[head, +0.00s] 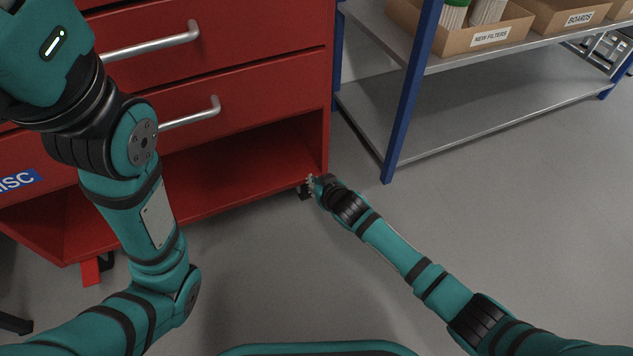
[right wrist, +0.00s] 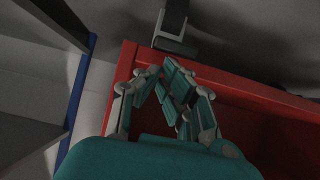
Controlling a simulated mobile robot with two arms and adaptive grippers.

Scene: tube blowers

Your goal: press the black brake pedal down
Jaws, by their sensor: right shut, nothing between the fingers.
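The black brake pedal (head: 304,192) is a small dark part at the caster under the front right corner of the red cabinet (head: 250,193). It is partly hidden by my right gripper (head: 313,184), which is right beside it near the floor. I cannot tell whether they touch. In the right wrist view my right gripper (right wrist: 163,76) is shut and empty, its fingertips at the red cabinet edge (right wrist: 125,62). A dark grey bracket-shaped part (right wrist: 175,42), probably the pedal, is just beyond the fingertips. My left gripper is out of view; only its arm shows.
The cabinet has drawers with silver handles (head: 190,113) and an open bottom bay. Another caster (head: 106,262) is at its left corner. A metal shelf (head: 460,110) with a blue post (head: 408,100) and cardboard boxes stands right. The floor in front is clear.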

